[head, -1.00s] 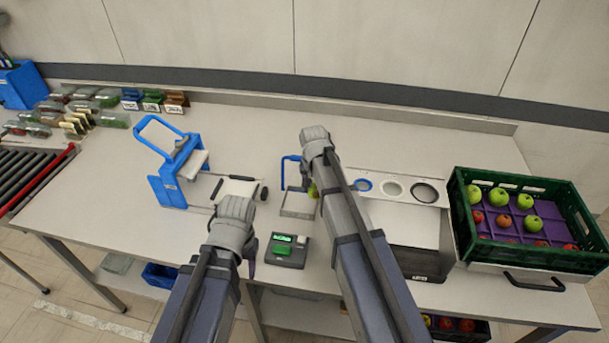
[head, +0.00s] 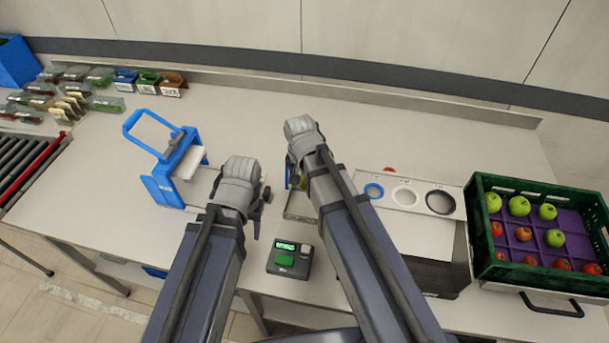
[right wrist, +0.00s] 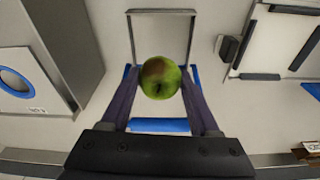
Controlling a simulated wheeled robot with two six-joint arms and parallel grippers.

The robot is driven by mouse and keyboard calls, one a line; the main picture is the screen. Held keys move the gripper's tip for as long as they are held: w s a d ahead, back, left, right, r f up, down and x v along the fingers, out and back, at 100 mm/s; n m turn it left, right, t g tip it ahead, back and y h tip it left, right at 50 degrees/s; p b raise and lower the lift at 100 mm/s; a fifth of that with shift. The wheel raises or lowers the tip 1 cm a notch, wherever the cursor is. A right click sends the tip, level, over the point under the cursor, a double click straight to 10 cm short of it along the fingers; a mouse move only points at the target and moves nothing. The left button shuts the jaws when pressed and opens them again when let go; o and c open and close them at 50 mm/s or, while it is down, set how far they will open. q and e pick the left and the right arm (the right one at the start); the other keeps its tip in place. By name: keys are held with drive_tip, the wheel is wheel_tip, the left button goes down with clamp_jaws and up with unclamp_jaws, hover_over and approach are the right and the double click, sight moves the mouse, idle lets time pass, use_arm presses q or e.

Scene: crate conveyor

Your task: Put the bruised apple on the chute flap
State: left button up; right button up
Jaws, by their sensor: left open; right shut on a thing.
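My right gripper (right wrist: 155,100) is shut on a green apple with a brown patch (right wrist: 160,78), seen close in the right wrist view. In the head view my right gripper (head: 298,180) is over a small blue-framed stand with a grey tray (head: 298,215); my arm hides most of it. In the right wrist view the grey tray frame (right wrist: 160,14) and a blue bar (right wrist: 158,125) lie beyond the apple. I cannot tell whether the apple touches the stand, or whether this is the chute flap. My left gripper (head: 260,212) is open, left of the stand.
A blue press-like device (head: 165,185) stands left. A small device with a green display (head: 290,257) is at the front edge. A plate with ring holes (head: 405,193) and a green crate of apples (head: 480,230) are right.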

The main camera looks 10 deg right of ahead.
use_arm(q)
drive_tip(key=shift+f+b, duration=4.2)
drive_tip(key=shift+f, duration=0.1)
use_arm(e)
drive_tip(key=shift+f, duration=4.35)
drive_tip(key=o, duration=1.5)
drive_tip(key=shift+c, duration=0.2)
use_arm(q)
drive_tip(key=shift+r, duration=0.2)
use_arm(e)
drive_tip(key=shift+r, duration=0.2)
wheel_tip(320, 180, up, 7)
drive_tip(key=p, duration=0.7)
drive_tip(key=shift+f, duration=0.1)
use_arm(q)
wheel_tip(320, 180, up, 7)
drive_tip(key=shift+f, duration=0.15)
